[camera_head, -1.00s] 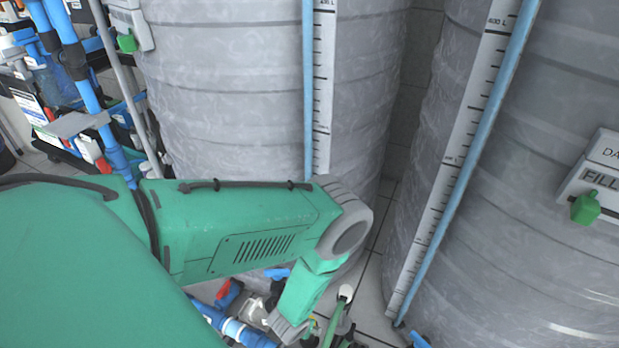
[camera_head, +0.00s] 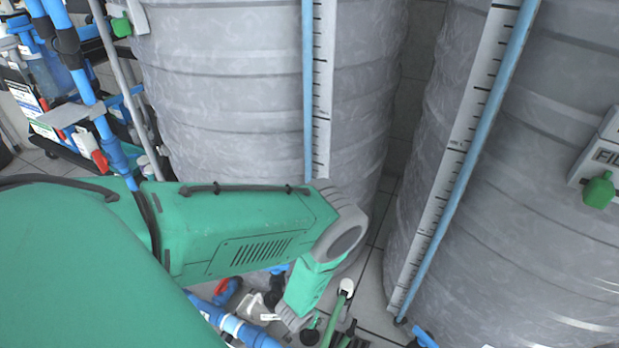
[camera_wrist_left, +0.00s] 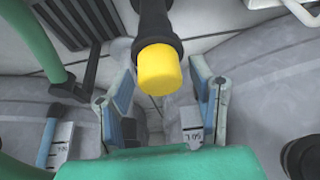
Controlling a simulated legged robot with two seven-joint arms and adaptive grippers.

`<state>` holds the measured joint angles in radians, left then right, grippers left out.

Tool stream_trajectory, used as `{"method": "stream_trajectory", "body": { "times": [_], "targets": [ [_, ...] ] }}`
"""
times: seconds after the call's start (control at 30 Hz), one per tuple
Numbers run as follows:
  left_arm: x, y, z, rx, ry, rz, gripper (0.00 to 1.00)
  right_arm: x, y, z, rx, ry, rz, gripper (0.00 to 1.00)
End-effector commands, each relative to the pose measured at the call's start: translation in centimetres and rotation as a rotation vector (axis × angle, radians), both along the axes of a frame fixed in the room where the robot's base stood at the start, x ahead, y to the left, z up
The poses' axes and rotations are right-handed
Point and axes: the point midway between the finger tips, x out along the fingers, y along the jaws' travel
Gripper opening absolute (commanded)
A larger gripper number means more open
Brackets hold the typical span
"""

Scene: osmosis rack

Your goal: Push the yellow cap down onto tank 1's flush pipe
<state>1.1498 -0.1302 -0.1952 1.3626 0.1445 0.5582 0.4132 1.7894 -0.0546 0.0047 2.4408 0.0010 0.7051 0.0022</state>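The yellow cap (camera_wrist_left: 158,69) shows in the left wrist view at the end of a black pipe (camera_wrist_left: 155,25) that comes in from the top. I cannot tell how far the cap is seated on it. My left gripper (camera_wrist_left: 161,84) is open, with one finger on each side of the cap and a gap visible on both sides. In the head view my left arm reaches in from the left and bends down at the wrist. The cap cannot be made out there. My right gripper is not in view.
Two large grey tanks (camera_head: 245,90) (camera_head: 530,220) with level scales and blue tubes stand behind my arm. Blue piping (camera_head: 235,325) lies below the arm. A green pipe with a white tip (camera_head: 346,287) stands beside my wrist. Blue pipes (camera_head: 85,85) rise at the left.

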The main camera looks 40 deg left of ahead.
Motion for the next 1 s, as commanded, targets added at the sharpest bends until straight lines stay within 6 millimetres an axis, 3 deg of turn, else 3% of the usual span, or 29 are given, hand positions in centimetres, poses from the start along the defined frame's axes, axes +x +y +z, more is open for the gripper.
{"method": "stream_trajectory", "body": {
  "times": [0.03, 0.07, 0.47, 0.8, 1.0],
  "targets": [
    [0.0, 0.0, 0.0, 0.000, 0.000, 0.000, 0.26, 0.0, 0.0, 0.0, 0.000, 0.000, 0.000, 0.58],
    [0.0, 0.0, 0.0, 0.000, 0.000, 0.000, 0.17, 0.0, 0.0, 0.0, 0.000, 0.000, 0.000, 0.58],
    [0.0, 0.0, 0.7, 0.000, 0.000, 0.000, 0.18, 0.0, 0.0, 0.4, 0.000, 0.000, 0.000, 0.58],
    [0.1, 0.0, 7.3, 0.000, -0.001, 0.001, 0.18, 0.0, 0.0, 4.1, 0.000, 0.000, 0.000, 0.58],
    [0.0, 0.0, 9.7, 0.000, 0.000, -0.001, 0.18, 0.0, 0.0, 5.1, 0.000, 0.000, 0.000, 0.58]
  ]
}}
